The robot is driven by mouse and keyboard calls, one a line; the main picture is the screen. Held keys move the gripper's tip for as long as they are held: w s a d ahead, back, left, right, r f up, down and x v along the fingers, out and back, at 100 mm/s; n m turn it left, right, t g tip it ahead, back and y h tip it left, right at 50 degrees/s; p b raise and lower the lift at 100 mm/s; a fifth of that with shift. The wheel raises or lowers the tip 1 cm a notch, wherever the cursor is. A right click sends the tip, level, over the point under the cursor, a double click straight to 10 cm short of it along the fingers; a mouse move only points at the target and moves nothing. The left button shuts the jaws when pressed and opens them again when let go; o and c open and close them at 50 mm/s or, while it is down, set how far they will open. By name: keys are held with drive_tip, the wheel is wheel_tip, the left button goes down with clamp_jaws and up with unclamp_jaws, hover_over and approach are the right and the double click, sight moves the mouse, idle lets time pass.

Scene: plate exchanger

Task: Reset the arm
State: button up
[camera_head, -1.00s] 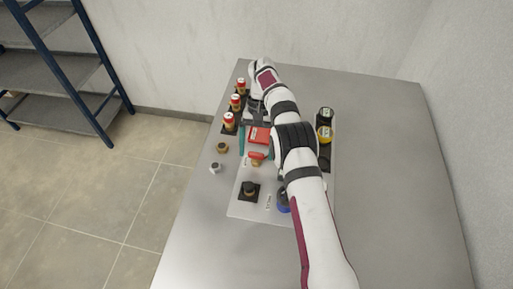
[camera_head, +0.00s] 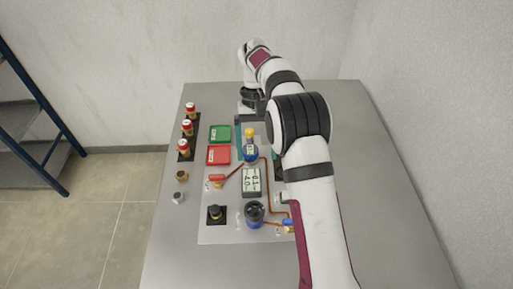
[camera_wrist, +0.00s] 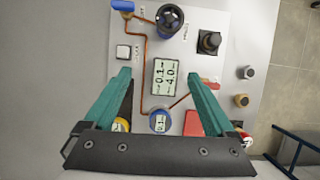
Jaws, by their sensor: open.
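My arm reaches from the lower right over the metal table in the head view, bent at the elbow. My gripper (camera_head: 245,118) is over the far part of the table, partly hidden behind my arm. In the wrist view my gripper (camera_wrist: 158,78) has its two teal fingers spread wide with nothing between them. It faces down towards the panel, apart from it as far as I can tell. A small display (camera_wrist: 165,77) reading 0.1 and 4.0 shows between and below the fingers, and also in the head view (camera_head: 251,182).
The table's right side is clear.

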drive_tip(key=s+d+r+m+t, duration=0.2)
drive_tip(key=s+d+r, duration=0.1)
drive_tip(key=s+r, duration=0.75)
drive_tip(key=s+f+m+t+y, duration=0.1)
drive_tip(key=s+f+m, duration=0.1)
drive_tip(key=s, duration=0.8)
drive_tip(key=s+d+f+m+t, duration=0.1)
drive_tip(key=s+f, duration=0.1)
drive_tip(key=s, duration=0.8)
drive_tip(key=shift+s+d+m+y, duration=0.15)
drive_tip(key=shift+d+m+y, duration=0.1)
drive_tip(key=shift+m+y, duration=0.15)
idle(2.1)
